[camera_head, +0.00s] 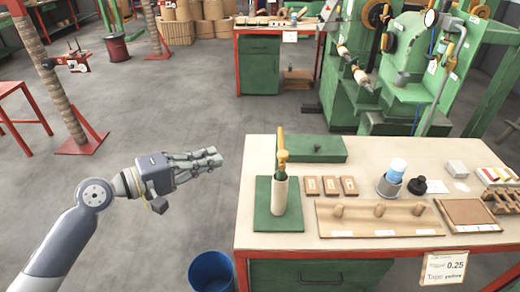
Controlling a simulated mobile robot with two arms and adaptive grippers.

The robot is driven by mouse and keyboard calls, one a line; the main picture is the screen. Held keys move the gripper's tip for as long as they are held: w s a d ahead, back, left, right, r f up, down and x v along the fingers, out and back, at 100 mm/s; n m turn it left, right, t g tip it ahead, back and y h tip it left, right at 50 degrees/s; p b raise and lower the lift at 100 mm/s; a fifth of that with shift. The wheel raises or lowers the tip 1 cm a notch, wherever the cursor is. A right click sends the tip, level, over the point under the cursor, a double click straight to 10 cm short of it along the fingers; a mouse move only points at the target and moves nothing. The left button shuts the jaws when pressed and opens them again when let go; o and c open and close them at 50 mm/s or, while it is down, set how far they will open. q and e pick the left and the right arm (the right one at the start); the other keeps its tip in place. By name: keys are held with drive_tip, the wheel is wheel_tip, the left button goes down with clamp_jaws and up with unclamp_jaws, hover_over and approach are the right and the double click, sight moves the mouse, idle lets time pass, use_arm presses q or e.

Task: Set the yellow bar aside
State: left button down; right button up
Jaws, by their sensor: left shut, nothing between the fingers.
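The yellow bar (281,147) stands upright at the top of a pale cylinder (280,195). The cylinder stands on a green base plate (262,220) near the left edge of the workbench (240,205). My left gripper (213,158) is shut and empty. It is left of the bar, clear of it and over the floor beyond the bench's left edge. My right gripper is not in the view.
A green box (325,150) lies behind the cylinder. Three small brown blocks (330,186), a cup with a white-and-blue bottle (396,172) and a wooden board with pegs (360,228) stand to its right. A blue bin (211,272) is on the floor.

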use_arm(q)
drive_tip(key=s+d+p+x, duration=0.1)
drive_tip(key=p+x, duration=0.4)
drive_tip(key=x, duration=0.8)
drive_tip(key=shift+s+d+f, duration=0.2)
drive_tip(key=shift+s+d, duration=0.05)
drive_tip(key=shift+s, duration=0.4)
